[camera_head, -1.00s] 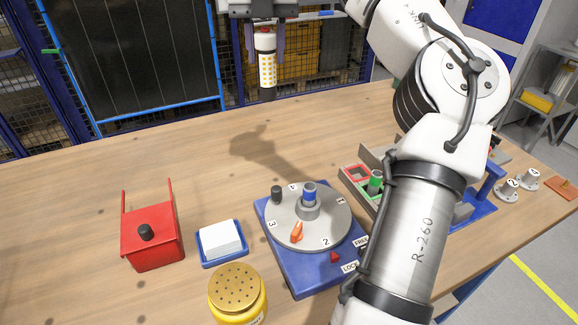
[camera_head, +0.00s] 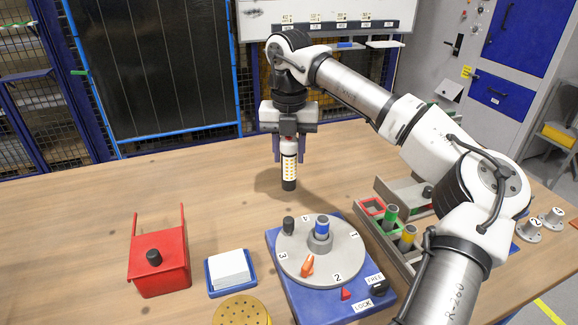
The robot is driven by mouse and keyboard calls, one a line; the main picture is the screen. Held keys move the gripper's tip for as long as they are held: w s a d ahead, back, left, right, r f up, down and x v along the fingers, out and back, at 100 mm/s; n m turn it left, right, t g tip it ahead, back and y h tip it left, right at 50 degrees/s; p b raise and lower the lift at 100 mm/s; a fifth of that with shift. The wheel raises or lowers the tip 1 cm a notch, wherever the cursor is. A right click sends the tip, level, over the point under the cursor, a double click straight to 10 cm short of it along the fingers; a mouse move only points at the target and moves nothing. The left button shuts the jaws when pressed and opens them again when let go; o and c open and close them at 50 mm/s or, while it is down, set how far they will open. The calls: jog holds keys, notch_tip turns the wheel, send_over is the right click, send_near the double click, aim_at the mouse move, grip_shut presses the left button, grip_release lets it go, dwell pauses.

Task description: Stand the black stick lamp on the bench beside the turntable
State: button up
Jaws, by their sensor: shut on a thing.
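The stick lamp (camera_head: 289,172) has a black lower end and a pale face with orange dots. It hangs upright in my gripper (camera_head: 289,157), whose fingers are shut on its upper part. The lamp is behind the turntable (camera_head: 338,263) and slightly left of its centre in the picture. Its shadow falls on the bench (camera_head: 110,200) close around its lower end. I cannot tell whether that end touches the bench. The turntable is a grey numbered disc on a blue base, with a blue-topped peg in its hub.
A yellow perforated lid (camera_head: 242,310) is in front. A grey rack (camera_head: 372,228) with coloured cylinders is at right. The bench's left rear is clear.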

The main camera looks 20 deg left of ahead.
aim_at(289, 167)
jog(key=shift+f, duration=2.15)
jog(key=shift+f, duration=0.1)
jog(key=o, duration=1.1)
notch_tip(289, 167, up, 12)
jog(key=shift+r, duration=0.15)
